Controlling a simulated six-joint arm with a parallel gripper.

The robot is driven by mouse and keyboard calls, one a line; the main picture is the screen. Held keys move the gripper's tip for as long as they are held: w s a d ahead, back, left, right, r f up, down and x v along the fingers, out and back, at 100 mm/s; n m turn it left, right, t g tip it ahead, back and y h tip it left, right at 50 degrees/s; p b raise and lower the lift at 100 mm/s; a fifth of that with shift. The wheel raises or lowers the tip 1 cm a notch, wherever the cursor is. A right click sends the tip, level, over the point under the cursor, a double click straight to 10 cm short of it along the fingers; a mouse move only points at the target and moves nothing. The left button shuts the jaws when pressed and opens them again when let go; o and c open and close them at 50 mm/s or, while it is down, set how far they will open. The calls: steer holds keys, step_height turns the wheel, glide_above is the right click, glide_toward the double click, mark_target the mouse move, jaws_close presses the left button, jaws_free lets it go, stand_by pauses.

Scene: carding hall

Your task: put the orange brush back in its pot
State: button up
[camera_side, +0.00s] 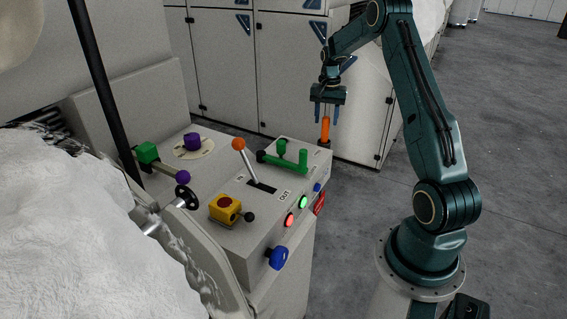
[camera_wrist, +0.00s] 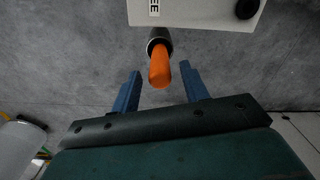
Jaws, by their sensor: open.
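The orange brush (camera_side: 325,130) stands upright at the far right corner of the control console. In the wrist view its orange handle (camera_wrist: 160,72) rises from a dark round pot (camera_wrist: 154,45) beside the console's edge. The brush's lower end is hidden inside the pot. My gripper (camera_side: 326,119) is open, pointing down over the brush. In the wrist view its two blue fingertips (camera_wrist: 160,71) stand one on each side of the handle, with a gap on both sides. The side view shows the tips near the handle's top end.
Tall white cabinets (camera_side: 285,75) stand behind. Grey floor (camera_side: 365,205) lies open at the right.

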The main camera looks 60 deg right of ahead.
step_height(320, 180, up, 8)
steer(key=shift+r, duration=0.1)
stand_by(0.8)
steer(key=shift+a, duration=0.2)
steer(key=s+a+r+n+t, duration=0.15)
steer(key=a+r, duration=0.25)
steer(key=a, duration=0.4)
steer(key=a+r+n+h, duration=0.1)
steer(key=a+r+n, duration=0.2)
steer(key=a+r, duration=0.3)
steer(key=s+a+r+n+t, duration=0.1)
steer(key=a+r+n, duration=0.15)
steer(key=a, duration=0.65)
steer(key=s+a+f+n+t+y, duration=0.1)
steer(key=s+a+n+t, duration=0.2)
steer(key=s+a+n, duration=0.5)
steer(key=s+a, duration=0.8)
steer(key=s, duration=0.1)
steer(key=shift+a, duration=0.2)
